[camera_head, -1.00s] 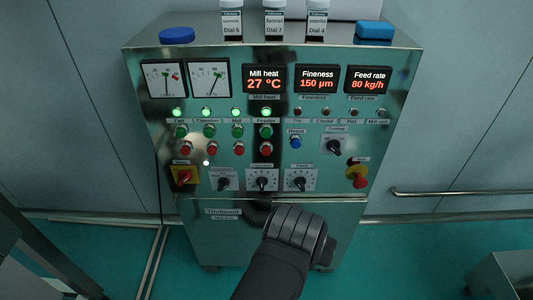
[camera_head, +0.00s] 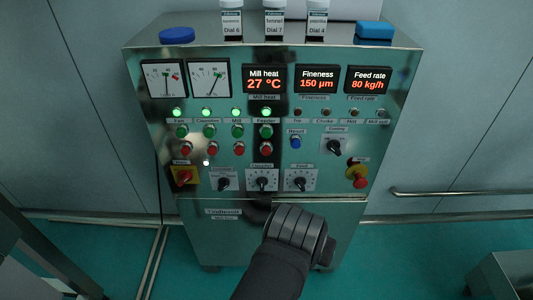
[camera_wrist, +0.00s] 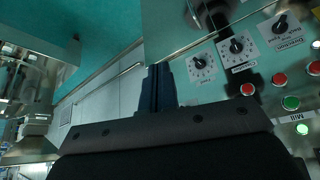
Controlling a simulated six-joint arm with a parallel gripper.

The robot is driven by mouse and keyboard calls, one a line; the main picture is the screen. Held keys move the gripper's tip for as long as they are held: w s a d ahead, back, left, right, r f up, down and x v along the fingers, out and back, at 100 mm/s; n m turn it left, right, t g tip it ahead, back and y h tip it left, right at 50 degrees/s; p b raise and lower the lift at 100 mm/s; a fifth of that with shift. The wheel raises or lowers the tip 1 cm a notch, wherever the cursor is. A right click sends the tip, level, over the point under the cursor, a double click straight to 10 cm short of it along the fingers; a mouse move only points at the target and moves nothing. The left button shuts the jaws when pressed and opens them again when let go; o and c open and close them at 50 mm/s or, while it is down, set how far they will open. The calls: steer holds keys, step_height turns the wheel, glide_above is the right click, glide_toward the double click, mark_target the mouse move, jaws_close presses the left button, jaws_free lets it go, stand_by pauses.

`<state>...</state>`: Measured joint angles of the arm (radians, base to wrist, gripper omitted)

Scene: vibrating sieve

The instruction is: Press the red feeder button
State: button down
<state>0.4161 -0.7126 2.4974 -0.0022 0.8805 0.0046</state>
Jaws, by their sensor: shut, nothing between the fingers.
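The red feeder button (camera_head: 266,149) is on the cabinet's front panel, below the green feeder button (camera_head: 266,131) and its lit green lamp. In the wrist view the red feeder button (camera_wrist: 247,89) shows to the right of my fingers, the leftmost of the red buttons. My gripper (camera_wrist: 158,88) is shut and empty, its fingers pointing up in that picture and apart from the button. In the head view my dark wrist (camera_head: 297,228) is in front of the lower cabinet, below the panel; the fingertips are hard to make out there.
Other red buttons (camera_head: 239,149) stand left of the feeder one. A row of rotary knobs (camera_head: 262,181) is below. A red emergency knob (camera_head: 359,181) is at the right and a red-on-yellow switch (camera_head: 183,176) at the left. Bottles (camera_head: 274,22) stand on top.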

mark_target(266, 151)
steer(key=w+a+f+m+g+y, duration=0.2)
steer(key=w+a+f+m+y, duration=0.15)
steer(key=w+a+y, duration=0.65)
steer(key=w+d+f+m+t+y, duration=0.2)
steer(key=w+d+m+t+y, duration=0.1)
steer(key=w+m+t, duration=0.5)
steer(key=shift+w+d+f+m+t+y, duration=0.15)
steer(key=shift+w+f+m+t+y, duration=0.5)
steer(key=shift+w, duration=0.95)
steer(key=shift+r+n, duration=0.3)
steer(key=w, duration=0.8)
steer(key=shift+w, duration=0.4)
steer(key=shift+w, duration=0.15)
stand_by(0.6)
